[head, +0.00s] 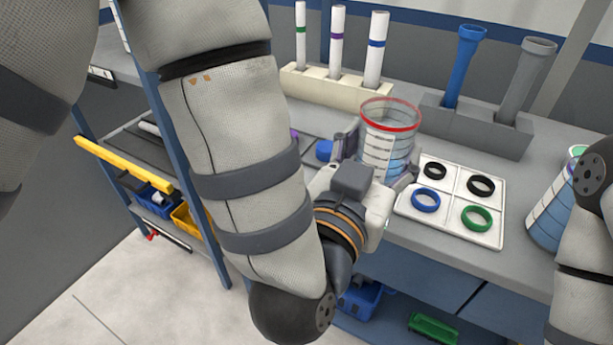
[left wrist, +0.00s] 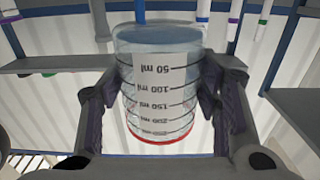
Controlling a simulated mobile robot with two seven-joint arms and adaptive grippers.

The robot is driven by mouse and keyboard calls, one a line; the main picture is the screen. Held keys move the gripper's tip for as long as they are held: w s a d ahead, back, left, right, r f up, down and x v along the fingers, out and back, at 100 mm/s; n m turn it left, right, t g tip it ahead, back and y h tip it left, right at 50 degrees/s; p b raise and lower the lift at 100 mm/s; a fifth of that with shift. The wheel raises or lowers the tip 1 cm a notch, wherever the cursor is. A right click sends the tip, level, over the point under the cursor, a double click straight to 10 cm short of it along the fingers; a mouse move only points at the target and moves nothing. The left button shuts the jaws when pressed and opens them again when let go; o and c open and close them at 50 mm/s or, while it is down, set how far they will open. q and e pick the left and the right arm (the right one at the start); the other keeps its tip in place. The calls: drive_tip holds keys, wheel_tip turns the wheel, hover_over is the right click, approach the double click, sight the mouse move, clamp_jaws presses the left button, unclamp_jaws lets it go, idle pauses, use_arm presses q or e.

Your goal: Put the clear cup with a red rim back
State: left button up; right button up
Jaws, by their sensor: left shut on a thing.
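The clear cup with a red rim (head: 390,125) is upright in the head view, above the grey workbench. My left gripper (head: 378,160) is shut on its sides. In the left wrist view, the cup (left wrist: 157,95) shows printed ml marks upside down, with the red rim at the bottom of the picture. The two fingers of the left gripper (left wrist: 160,110) flank it there. The cup's base is partly hidden by the gripper in the head view. I cannot tell whether it touches the bench. My right gripper is out of view.
A white tray (head: 449,216) with black, blue and green rings lies right of the cup. Behind stand a cream rack (head: 345,88) of white tubes and a grey rack (head: 470,128) with blue and grey pipes. A graduated vessel (head: 546,222) stands at right, near my right arm.

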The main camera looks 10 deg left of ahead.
use_arm(q)
drive_tip(key=shift+f, duration=0.2)
drive_tip(key=w+f+b, duration=0.1)
drive_tip(key=w+f, duration=0.2)
drive_tip(key=w, duration=0.1)
drive_tip(key=w+a+f+b, duration=0.1)
drive_tip(key=w+f, duration=0.2)
drive_tip(key=w, duration=0.1)
drive_tip(key=w+a+f+b, duration=0.1)
drive_tip(key=w+f, duration=0.2)
drive_tip(key=w, duration=0.1)
drive_tip(key=shift+w+b, duration=0.3)
drive_tip(key=shift+w, duration=0.05)
drive_tip(key=f, duration=0.2)
drive_tip(key=f+b, duration=0.1)
drive_tip(key=f, duration=0.1)
drive_tip(key=shift+w+a, duration=0.15)
drive_tip(key=shift+w, duration=0.25)
drive_tip(key=shift+r, duration=0.15)
drive_tip(key=shift+f, duration=0.6)
drive_tip(key=o, duration=1.5)
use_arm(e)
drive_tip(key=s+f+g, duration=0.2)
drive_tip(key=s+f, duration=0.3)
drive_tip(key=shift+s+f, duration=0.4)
